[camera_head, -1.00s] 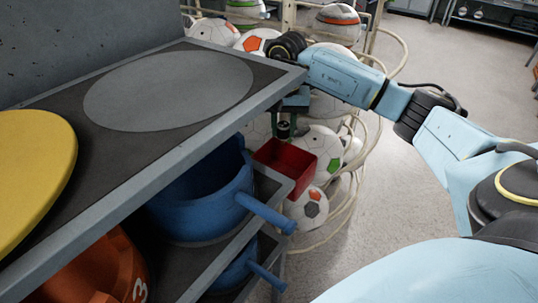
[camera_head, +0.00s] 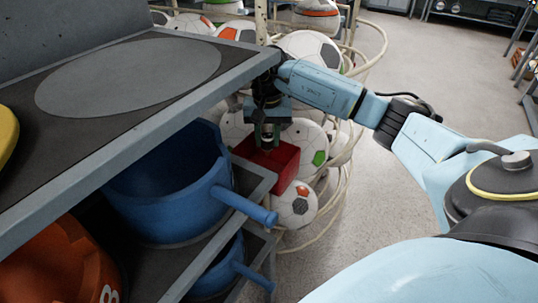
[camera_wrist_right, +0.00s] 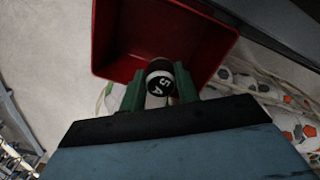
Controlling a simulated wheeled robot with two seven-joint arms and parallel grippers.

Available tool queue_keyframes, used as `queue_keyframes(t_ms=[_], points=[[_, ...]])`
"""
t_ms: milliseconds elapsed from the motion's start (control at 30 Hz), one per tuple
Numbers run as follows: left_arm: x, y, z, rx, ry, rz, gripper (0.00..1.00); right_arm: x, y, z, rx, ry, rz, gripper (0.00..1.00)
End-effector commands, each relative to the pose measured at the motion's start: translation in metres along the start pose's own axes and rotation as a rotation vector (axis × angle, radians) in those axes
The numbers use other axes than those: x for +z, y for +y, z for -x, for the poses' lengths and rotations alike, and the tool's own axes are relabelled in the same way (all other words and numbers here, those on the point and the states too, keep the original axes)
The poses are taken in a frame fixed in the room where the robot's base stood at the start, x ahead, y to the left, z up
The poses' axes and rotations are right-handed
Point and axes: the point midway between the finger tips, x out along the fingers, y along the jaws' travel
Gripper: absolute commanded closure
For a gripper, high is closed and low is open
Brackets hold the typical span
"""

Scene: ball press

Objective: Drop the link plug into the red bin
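The red bin (camera_head: 286,162) is an open box on the end of the middle shelf, partly hidden by my right gripper in the head view. It also fills the upper middle of the right wrist view (camera_wrist_right: 112,40). My right gripper (camera_head: 266,140) points down over the bin. In the wrist view the plug shows against the inside of the bin. My left gripper is not in view.
A grey top shelf (camera_head: 215,97) lies close left of my right arm. A blue pot (camera_head: 165,195) with a handle stands below it, beside the bin. A rack of footballs (camera_head: 310,50) is behind. Open floor (camera_head: 420,80) is on the right.

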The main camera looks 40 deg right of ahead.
Motion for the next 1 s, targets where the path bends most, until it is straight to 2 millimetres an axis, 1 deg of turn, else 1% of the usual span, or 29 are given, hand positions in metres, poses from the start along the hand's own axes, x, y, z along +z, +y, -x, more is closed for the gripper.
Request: queue_keyframes(t_ms=[33,100,167,400,500,567,667,900,1000], points=[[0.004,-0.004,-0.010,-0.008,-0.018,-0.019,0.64,0.000,0.000,-0.008,0.000,0.000,0.000,0.62],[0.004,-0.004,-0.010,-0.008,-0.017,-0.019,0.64,0.000,0.000,-0.008,0.000,0.000,0.000,0.52],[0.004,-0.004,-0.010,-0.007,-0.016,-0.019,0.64,0.000,0.000,-0.008,0.000,0.001,0.000,0.45],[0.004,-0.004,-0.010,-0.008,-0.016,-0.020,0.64,0.000,0.000,-0.008,0.000,0.000,0.000,0.45],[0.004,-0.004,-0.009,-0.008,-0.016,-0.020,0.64,-0.001,0.001,-0.004,-0.001,0.002,-0.001,0.45],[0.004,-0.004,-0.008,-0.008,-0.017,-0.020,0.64,-0.002,0.001,0.003,-0.001,0.002,-0.001,0.45],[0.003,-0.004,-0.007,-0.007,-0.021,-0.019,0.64,-0.003,0.002,0.021,-0.004,0.003,-0.001,0.45],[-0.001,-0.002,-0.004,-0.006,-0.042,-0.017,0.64,-0.006,0.006,0.073,-0.009,-0.001,-0.001,0.45],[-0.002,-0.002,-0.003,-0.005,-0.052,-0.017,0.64,-0.007,0.008,0.089,-0.010,-0.003,-0.001,0.45]])
